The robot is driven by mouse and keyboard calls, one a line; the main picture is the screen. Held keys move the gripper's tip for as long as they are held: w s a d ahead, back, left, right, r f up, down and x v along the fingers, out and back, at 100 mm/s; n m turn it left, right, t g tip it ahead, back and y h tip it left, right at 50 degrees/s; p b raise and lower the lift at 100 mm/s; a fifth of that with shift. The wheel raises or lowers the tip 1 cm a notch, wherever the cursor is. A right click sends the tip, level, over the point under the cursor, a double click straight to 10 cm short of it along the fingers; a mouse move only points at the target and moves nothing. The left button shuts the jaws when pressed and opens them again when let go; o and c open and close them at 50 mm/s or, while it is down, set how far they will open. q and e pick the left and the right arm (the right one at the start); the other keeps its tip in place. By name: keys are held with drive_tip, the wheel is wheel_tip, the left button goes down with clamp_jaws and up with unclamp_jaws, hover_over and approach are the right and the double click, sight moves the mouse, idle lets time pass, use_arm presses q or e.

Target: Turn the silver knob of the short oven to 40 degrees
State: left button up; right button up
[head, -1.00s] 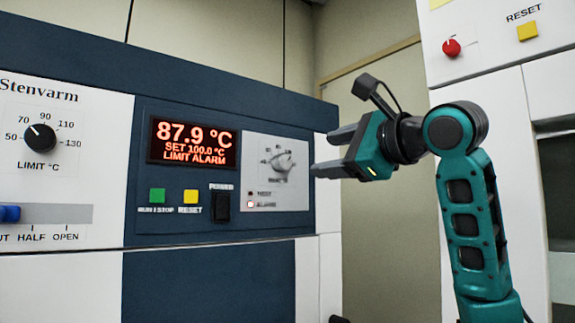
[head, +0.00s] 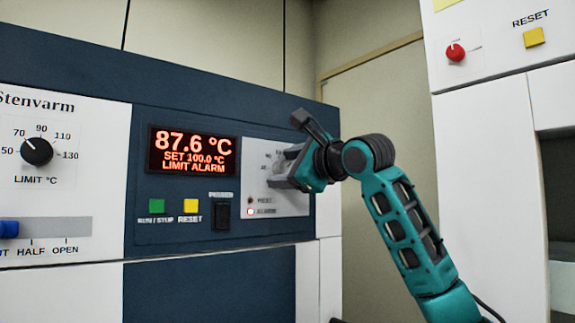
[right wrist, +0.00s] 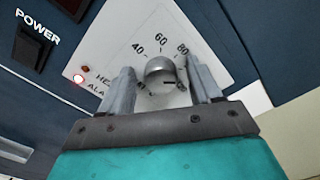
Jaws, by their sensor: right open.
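The silver knob (right wrist: 161,70) sits on a pale dial plate with printed numbers 40, 60 and 80 in the right wrist view. My right gripper (right wrist: 160,88) is open, with one finger on each side of the knob; I cannot tell whether they touch it. In the head view my right gripper (head: 285,167) is at the dial plate (head: 290,205) and hides the knob. The short oven's display (head: 193,150) reads 87.6 °C, SET 100.0 °C, LIMIT ALARM. My left gripper is not in view.
Left of the dial are a black power switch (head: 221,216), a yellow reset button (head: 191,206) and a green run/stop button (head: 157,206). A black limit knob (head: 37,151) is farther left. A white cabinet with a red knob (head: 455,52) stands at right.

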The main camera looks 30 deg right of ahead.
drive_tip(key=c, duration=1)
drive_tip(key=shift+c, duration=0.2)
